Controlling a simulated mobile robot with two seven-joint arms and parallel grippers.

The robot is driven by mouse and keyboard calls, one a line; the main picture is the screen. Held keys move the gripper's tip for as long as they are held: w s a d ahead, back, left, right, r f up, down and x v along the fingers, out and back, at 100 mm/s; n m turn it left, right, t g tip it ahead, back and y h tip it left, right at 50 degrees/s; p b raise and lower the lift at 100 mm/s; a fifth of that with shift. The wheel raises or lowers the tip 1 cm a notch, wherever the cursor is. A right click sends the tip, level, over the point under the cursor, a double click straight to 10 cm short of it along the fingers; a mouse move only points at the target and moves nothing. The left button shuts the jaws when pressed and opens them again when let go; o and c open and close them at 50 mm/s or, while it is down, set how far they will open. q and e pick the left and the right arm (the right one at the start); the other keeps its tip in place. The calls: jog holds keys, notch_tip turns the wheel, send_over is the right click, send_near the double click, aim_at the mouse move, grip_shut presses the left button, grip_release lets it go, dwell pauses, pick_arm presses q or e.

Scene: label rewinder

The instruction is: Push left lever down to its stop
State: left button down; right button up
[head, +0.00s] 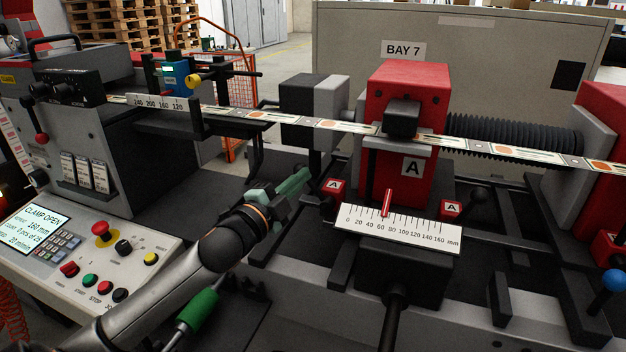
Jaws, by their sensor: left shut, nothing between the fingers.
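The red clamp unit (405,95) marked A stands right of centre, with a small red A block on each side of its base. The left A block (336,185) has a dark lever part (327,206) beside it, low and partly unclear. My right gripper is out of view.
A white scale (398,232) with a red pointer (387,203) lies in front of the clamp. A green handle (198,310) sits beside my forearm.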

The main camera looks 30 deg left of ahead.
pick_arm(q)
jog(key=shift+s+a+f+n+t+y+b, duration=0.25)
jog(key=shift+a+f+n, duration=0.45)
jog(key=shift+f+n, duration=0.5)
jog(key=shift+s+a+f+n+t+y, duration=0.15)
jog(key=shift+a+f+n+y, duration=0.2)
jog(key=shift+a+f+n, duration=0.8)
jog(key=shift+s+a+f+n+t+y+b, duration=0.2)
jog(key=shift+f+n, duration=0.5)
jog(key=shift+n, duration=1.05)
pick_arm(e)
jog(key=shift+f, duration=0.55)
pick_arm(q)
jog(key=shift+w+f, duration=0.1)
jog(key=shift+w, duration=0.05)
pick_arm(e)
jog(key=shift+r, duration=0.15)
